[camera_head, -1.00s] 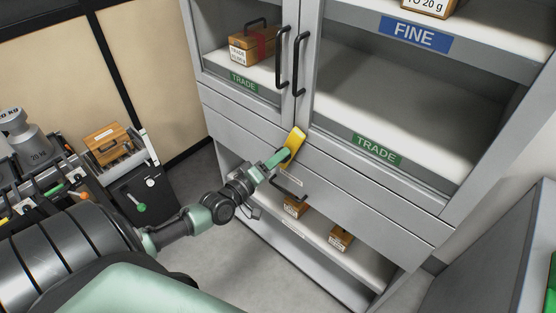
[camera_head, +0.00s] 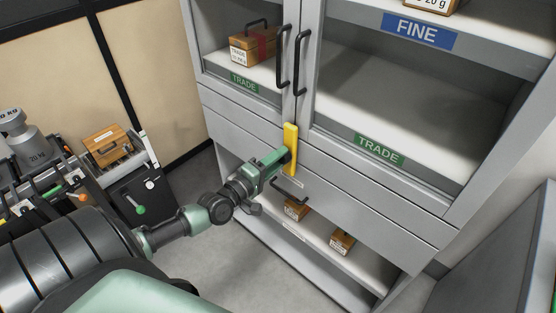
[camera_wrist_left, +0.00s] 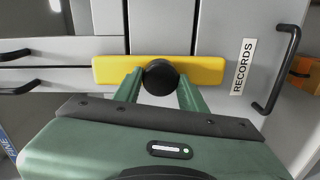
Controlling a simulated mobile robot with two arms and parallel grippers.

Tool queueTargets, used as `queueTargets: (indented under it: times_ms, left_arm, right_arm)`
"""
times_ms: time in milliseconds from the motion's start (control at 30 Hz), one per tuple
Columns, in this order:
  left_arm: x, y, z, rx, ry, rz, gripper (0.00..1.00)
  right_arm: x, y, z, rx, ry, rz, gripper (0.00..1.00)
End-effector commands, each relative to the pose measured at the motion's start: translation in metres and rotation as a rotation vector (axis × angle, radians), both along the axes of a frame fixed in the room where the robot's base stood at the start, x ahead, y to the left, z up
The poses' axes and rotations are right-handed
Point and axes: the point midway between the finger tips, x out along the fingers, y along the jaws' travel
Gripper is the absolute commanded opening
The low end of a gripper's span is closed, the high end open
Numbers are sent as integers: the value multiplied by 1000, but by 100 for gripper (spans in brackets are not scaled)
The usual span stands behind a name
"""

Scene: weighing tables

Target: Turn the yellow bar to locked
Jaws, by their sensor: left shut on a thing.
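The yellow bar (camera_head: 291,149) is on the front of the grey cabinet, below the two glazed doors. In the head view it stands nearly upright, in line with the seam between the doors. In the left wrist view the yellow bar (camera_wrist_left: 205,70) lies across the picture, with a round black knob (camera_wrist_left: 160,77) at its middle. My left gripper (camera_head: 283,157) is shut on the knob, with one green finger on each side of it in the left wrist view (camera_wrist_left: 160,88). My right gripper is not in view.
Black door handles (camera_head: 300,62) stand above the bar. A drawer handle (camera_head: 289,190) is just below my gripper. Wooden boxes (camera_head: 342,241) sit on the open lower shelf. A cart with weights (camera_head: 22,136) stands at the left. Floor is clear between cart and cabinet.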

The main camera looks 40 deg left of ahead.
Motion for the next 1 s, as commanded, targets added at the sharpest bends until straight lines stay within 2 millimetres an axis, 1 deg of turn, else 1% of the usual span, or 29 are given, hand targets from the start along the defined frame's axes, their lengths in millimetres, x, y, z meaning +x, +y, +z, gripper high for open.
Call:
queueTargets:
  times_ms: [167, 200, 233, 267, 567, 667, 767, 1000]
  left_arm:
    - [0, 0, 0, -7, 1, 1, 0]
    - [0, 0, 0, -7, 1, 1, 49]
    - [0, 0, -1, -7, 1, 1, 58]
    - [0, 0, -1, -7, 1, 1, 63]
    - [-1, 0, 0, -3, 1, 1, 63]
    - [-6, 1, -2, -3, 3, 1, 63]
    - [-19, 1, -2, -3, 4, 1, 63]
    - [-57, 4, -1, -2, 4, 0, 63]
  right_arm:
    - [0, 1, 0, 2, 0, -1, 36]
    - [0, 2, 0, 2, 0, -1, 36]
    - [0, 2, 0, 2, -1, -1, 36]
    - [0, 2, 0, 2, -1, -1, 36]
    - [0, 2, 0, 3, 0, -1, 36]
    - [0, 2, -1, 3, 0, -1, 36]
    - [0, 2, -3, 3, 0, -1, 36]
    - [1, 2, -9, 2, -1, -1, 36]
